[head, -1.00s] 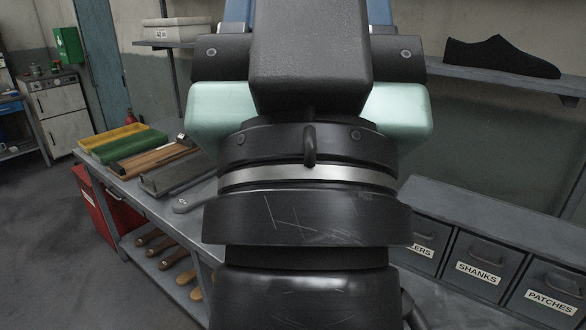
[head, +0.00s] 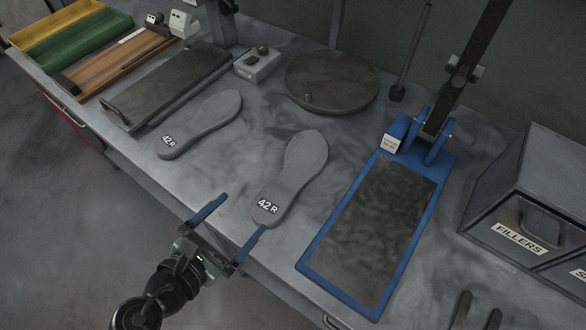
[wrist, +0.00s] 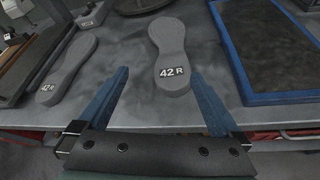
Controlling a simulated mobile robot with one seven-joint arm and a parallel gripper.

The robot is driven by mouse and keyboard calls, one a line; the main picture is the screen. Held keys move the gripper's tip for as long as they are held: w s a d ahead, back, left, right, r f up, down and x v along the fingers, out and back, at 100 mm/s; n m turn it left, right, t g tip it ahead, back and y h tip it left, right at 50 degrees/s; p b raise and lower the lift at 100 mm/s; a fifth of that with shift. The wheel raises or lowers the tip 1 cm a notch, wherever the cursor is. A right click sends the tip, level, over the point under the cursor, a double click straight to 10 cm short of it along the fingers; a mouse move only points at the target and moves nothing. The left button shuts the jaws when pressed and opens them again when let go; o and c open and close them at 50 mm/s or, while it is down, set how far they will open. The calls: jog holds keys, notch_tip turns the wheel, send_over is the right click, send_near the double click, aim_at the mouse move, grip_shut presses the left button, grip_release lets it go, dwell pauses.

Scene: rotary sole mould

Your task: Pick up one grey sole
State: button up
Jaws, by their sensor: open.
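Two grey soles marked 42 R lie flat on the grey workbench. My gripper (head: 243,212) is open and empty, at the front edge by the nearer sole's heel. In the wrist view the nearer sole (wrist: 170,50) is ahead of the blue fingers (wrist: 162,78), between their lines. The left sole (wrist: 68,70) lies outside the left finger. Neither sole appears gripped.
A blue-framed press (head: 310,262) stands close right of the nearer sole. A round dark plate (head: 330,82) and small control box (head: 258,66) are behind. A dark tray (head: 165,88) lies left, a FILLERS bin (head: 530,205) right. Bare bench (head: 235,165) separates the soles.

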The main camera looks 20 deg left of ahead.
aim_at(270, 204)
notch_tip(270, 204, down, 3)
jog(key=s+d+n, duration=0.1)
jog(key=s+n, duration=0.2)
jog(key=x, duration=1.2)
jog(key=shift+w+r, duration=0.1)
jog(key=shift+w, duration=0.05)
jog(key=shift+c, duration=0.3)
jog(key=shift+r, duration=0.1)
jog(key=c, duration=1.2)
